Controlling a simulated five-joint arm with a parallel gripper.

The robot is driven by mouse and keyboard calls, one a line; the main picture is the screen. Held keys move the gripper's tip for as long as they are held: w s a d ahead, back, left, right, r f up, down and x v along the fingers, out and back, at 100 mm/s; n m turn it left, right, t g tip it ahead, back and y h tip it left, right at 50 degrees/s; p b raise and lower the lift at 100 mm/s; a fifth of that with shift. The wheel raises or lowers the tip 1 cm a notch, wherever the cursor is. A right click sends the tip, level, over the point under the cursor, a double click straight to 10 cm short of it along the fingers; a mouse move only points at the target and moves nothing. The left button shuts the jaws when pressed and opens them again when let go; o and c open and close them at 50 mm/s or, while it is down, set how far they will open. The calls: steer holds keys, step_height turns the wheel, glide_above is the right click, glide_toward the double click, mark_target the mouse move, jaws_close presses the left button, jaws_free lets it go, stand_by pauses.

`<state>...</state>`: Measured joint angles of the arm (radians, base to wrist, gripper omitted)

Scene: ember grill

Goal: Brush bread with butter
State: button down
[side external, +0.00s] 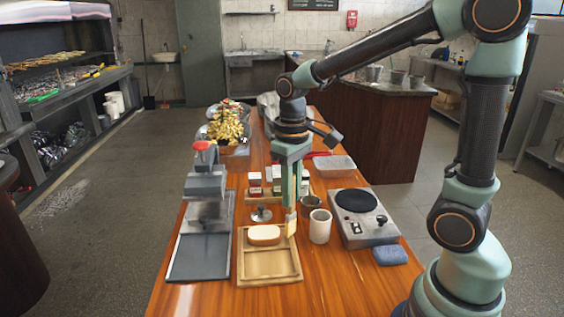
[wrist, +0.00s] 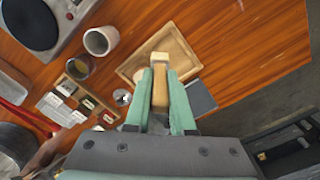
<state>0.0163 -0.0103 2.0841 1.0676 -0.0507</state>
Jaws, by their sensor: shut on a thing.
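My gripper (side external: 291,203) is shut on a brush (side external: 291,228) with pale bristles pointing down. In the wrist view, my gripper (wrist: 160,105) has the brush's wooden handle (wrist: 160,92) between its green fingers, with the cream bristle head (wrist: 159,58) beyond the tips. The bread (side external: 264,235), a white-topped slice, lies on a wooden tray (side external: 268,276). The brush head is just right of the bread, near the tray's back right corner; I cannot tell whether it touches anything. In the wrist view the brush and fingers partly hide the bread. I cannot tell which vessel holds butter.
A white cup (side external: 320,226) and a small dark bowl (side external: 311,203) stand right of the brush. A hot plate (side external: 362,219) and a blue cloth (side external: 390,255) are farther right. A grey press (side external: 205,190) stands on the left. A round-knobbed lid (side external: 261,214) lies behind the bread.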

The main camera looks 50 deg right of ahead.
steer(key=shift+s+a, duration=0.15)
steer(key=shift+a, duration=0.1)
steer(key=shift+w+r, duration=0.1)
steer(key=shift+w, duration=0.15)
steer(key=w+d+r, duration=0.1)
steer(key=w+d, duration=0.2)
steer(key=w, duration=1)
steer(key=shift+f, duration=3.7)
steer(key=shift+s+a, duration=1.9)
steer(key=shift+a, duration=0.35)
steer(key=shift+w+d, duration=0.75)
steer(key=shift+d, duration=3.35)
step_height(320, 180, up, 8)
